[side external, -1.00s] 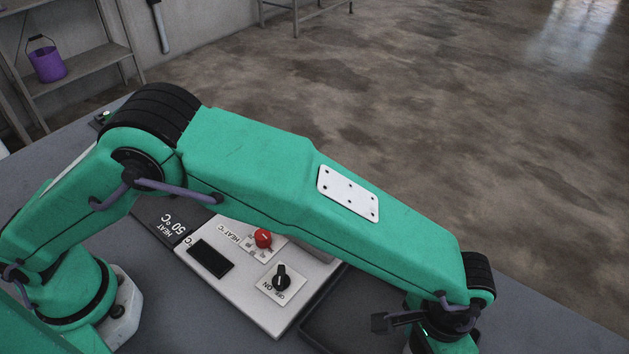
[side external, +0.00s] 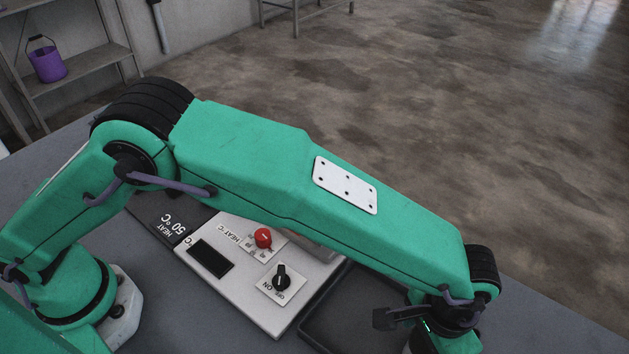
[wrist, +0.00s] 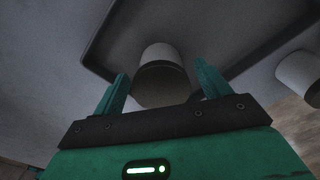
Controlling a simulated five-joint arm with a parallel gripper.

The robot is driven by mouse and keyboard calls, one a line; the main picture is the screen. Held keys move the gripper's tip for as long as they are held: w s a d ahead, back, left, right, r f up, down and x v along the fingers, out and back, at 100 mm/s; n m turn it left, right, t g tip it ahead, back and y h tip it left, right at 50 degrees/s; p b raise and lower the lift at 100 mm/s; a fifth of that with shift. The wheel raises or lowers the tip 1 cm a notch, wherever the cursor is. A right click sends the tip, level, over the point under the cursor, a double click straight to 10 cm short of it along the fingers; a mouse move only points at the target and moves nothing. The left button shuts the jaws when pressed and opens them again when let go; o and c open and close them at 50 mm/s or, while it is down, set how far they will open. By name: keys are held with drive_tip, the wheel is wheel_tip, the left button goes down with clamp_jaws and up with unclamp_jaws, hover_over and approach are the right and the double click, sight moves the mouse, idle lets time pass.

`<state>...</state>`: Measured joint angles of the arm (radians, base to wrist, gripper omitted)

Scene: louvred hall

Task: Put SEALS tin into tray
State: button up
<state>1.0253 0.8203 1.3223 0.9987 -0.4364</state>
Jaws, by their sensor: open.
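A dark tray (side external: 350,305) lies on the table, partly behind my arm in the side view. Its rim (wrist: 93,45) also shows in the wrist view. A pale tin (wrist: 158,52) with a darker end face stands between the fingers of my gripper (wrist: 162,88); its far end appears to be inside the tray. The fingers are open, one on each side of it. A second pale tin (wrist: 298,70) is at the right of the wrist view, outside the tray. No label is readable on either tin. The side view does not show the fingertips or tins.
A white heater panel (side external: 235,275) with a red knob (side external: 263,238) and a black switch (side external: 281,278) stands left of the tray. A dark plate marked 50 °C (side external: 165,220) adjoins it. The table edge and the floor beyond lie to the right.

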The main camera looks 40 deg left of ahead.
wheel_tip(320, 180, up, 10)
drive_tip(key=shift+r, duration=0.35)
idle(0.6)
drive_tip(key=w+a+r+n+t, duration=0.15)
drive_tip(key=a+r, duration=0.25)
drive_tip(key=a, duration=0.5)
drive_tip(key=w+a+r+n+h, duration=0.1)
drive_tip(key=w+a+r, duration=0.25)
drive_tip(key=a, duration=0.45)
drive_tip(key=w+a+r+n+t, duration=0.1)
drive_tip(key=a+r, duration=0.4)
drive_tip(key=a, duration=0.4)
drive_tip(key=s+a+n+t, duration=0.1)
drive_tip(key=s+a, duration=0.3)
drive_tip(key=a, duration=0.3)
drive_tip(key=s+a+f+n+t, duration=0.1)
drive_tip(key=s+a, duration=0.3)
drive_tip(key=a, duration=0.4)
drive_tip(key=s+a+f+n+t+y, duration=0.1)
drive_tip(key=s+a, duration=0.4)
drive_tip(key=a, duration=0.2)
drive_tip(key=shift+a+f, duration=0.15)
drive_tip(key=shift+a, duration=0.2)
